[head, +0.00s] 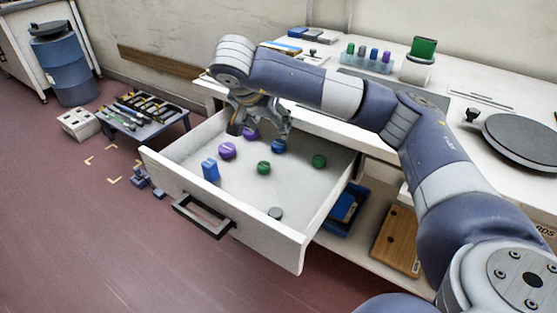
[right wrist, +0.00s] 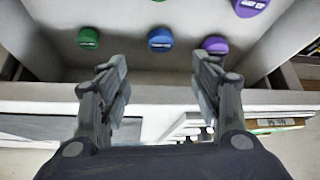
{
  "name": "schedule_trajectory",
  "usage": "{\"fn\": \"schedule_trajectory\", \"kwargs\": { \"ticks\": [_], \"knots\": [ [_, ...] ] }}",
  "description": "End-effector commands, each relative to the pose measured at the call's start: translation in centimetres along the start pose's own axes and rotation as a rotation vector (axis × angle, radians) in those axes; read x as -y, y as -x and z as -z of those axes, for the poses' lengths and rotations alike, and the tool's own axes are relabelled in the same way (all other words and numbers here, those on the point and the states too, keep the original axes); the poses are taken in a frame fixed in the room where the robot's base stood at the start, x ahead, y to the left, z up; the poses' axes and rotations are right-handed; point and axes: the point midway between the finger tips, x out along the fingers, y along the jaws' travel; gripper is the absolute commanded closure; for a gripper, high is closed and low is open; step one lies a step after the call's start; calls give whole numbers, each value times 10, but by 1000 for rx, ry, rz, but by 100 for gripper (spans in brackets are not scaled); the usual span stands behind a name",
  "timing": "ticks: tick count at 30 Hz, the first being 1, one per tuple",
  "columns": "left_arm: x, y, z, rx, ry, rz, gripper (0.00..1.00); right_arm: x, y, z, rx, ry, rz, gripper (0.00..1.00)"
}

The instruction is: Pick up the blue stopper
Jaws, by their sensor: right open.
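The blue stopper (head: 279,147) lies in the open white drawer (head: 290,235), near its back side. In the right wrist view the blue stopper (right wrist: 160,41) is between a green stopper (right wrist: 88,38) and a purple stopper (right wrist: 215,44). My right gripper (head: 259,130) is over the back of the drawer, open and empty. In the right wrist view its two fingers (right wrist: 160,68) are spread, and the blue stopper shows beyond the gap between them, apart from both. My left gripper is not in view.
The drawer also holds another purple stopper (head: 227,151), a green one (head: 264,168), a taller blue piece (head: 210,170) and a grey piece (head: 275,213). The white counter (head: 460,165) borders the drawer's back. A tool-laden low table (head: 150,133) stands left.

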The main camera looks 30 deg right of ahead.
Motion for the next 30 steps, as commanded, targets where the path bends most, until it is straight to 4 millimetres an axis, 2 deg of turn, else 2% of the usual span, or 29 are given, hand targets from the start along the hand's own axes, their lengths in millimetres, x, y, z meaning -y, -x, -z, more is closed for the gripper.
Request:
{"fn": "schedule_trajectory", "kwargs": {
  "ticks": [5,13,20,30],
  "knots": [
    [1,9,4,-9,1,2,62,0,-11,-5,0,-1,-1,42],
    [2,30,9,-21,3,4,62,0,-50,-5,2,-2,-3,42],
    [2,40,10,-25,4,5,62,0,-68,-5,0,0,0,42],
    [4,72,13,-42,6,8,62,2,-112,-5,1,-2,-2,42]
  ]
}}
